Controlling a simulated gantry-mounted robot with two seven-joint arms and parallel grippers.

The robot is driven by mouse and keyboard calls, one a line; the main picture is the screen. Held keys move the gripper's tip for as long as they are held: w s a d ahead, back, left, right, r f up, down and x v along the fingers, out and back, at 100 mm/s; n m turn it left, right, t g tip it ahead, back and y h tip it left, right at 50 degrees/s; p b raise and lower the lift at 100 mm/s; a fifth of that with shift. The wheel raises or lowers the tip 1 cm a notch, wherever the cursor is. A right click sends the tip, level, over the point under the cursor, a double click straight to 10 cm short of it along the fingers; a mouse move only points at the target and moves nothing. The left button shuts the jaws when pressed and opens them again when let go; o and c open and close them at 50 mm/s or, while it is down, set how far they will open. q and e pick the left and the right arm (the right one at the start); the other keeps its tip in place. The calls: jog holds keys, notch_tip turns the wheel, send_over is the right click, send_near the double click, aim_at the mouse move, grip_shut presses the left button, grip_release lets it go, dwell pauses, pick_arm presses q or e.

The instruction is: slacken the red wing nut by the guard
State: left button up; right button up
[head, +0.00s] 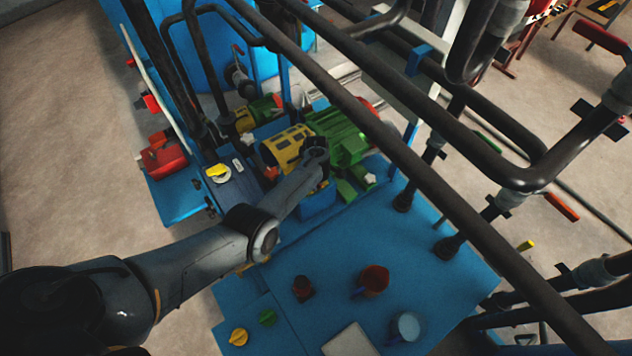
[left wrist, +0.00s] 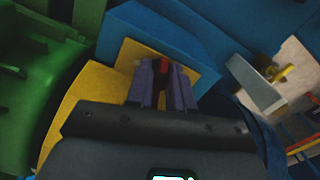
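My left gripper (left wrist: 162,72) points at a yellow surface (left wrist: 185,58), which looks like part of the yellow guard. A small red piece, seemingly the red wing nut (left wrist: 163,65), shows between its fingertips, with the fingers close on both sides. Most of the nut is hidden by the fingers. In the head view my left arm reaches in from the lower left. Its gripper (head: 316,152) is over the yellow guard (head: 283,148) and green motor (head: 345,135), and its fingertips cannot be made out. My right gripper is in neither view.
Dark pipes (head: 330,85) cross above the machine, close to my arm. A red box (head: 163,157) stands at left. The blue tank (head: 215,50) is behind.

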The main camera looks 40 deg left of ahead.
pick_arm(q)
jog(key=o, duration=0.4)
jog(key=shift+r+p, duration=1.9)
jog(key=shift+r, duration=3.55)
jog(key=shift+s+f, duration=0.1)
